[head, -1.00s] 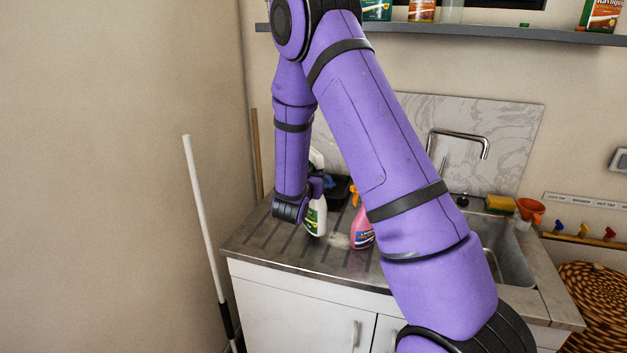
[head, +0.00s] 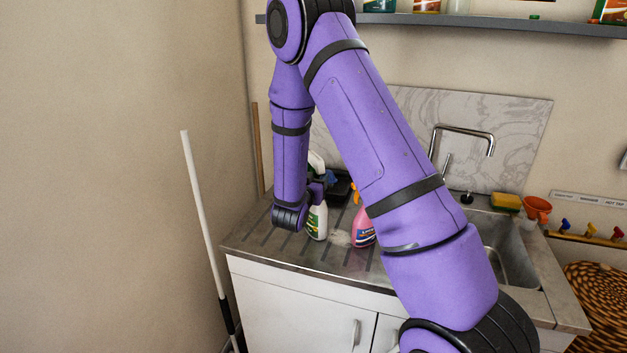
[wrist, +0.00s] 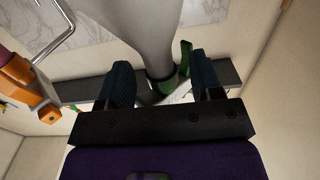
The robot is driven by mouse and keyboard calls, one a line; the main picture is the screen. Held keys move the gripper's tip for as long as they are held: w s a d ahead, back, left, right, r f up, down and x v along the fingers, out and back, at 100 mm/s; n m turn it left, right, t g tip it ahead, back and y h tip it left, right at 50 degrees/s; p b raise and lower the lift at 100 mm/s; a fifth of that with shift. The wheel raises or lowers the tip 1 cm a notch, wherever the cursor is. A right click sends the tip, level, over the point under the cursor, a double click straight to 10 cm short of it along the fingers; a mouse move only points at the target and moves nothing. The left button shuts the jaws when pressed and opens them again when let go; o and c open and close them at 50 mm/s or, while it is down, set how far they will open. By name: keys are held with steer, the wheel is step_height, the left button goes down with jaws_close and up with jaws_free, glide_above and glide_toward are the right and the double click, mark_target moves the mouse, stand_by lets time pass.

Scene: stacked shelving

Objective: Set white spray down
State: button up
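The white spray (head: 317,222), a white bottle with a green label, stands upright on the ribbed steel drainboard (head: 262,244), its base at the surface. My gripper (head: 314,191) is at its upper part, largely hidden behind my own wrist in the head view. In the wrist view, the white spray (wrist: 152,35) runs between the two dark fingers of my gripper (wrist: 163,85), with its green part near the right finger. Gaps show between the bottle and the fingers, so my gripper looks open around it.
A pink spray bottle (head: 363,228) stands just right of the white one; its orange trigger (wrist: 28,90) shows in the wrist view. A black container (head: 341,187) sits behind. The sink (head: 505,250) and tap (head: 463,133) are to the right. The drainboard's front left is clear.

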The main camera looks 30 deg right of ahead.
steer(key=v, duration=1.2)
steer(key=w+a+r+n+t+y, duration=0.1)
steer(key=w+a+r+y, duration=0.25)
steer(key=r+y, duration=0.45)
steer(key=s+a+r+n+g+y, duration=0.1)
steer(key=s+a+r+n+y, duration=0.35)
steer(key=s+r+y, duration=0.35)
steer(key=s+d+r+n+g+h, duration=0.1)
steer(key=s+r+n+g, duration=0.1)
steer(key=s, duration=0.9)
steer(key=s+d+r+n+g, duration=0.1)
steer(key=s+r+n+g, duration=0.2)
steer(key=s, duration=0.9)
step_height(320, 180, up, 2)
steer(key=shift+d+r+g+h, duration=0.1)
steer(key=shift+d+g+h, duration=0.3)
steer(key=shift+w, duration=0.1)
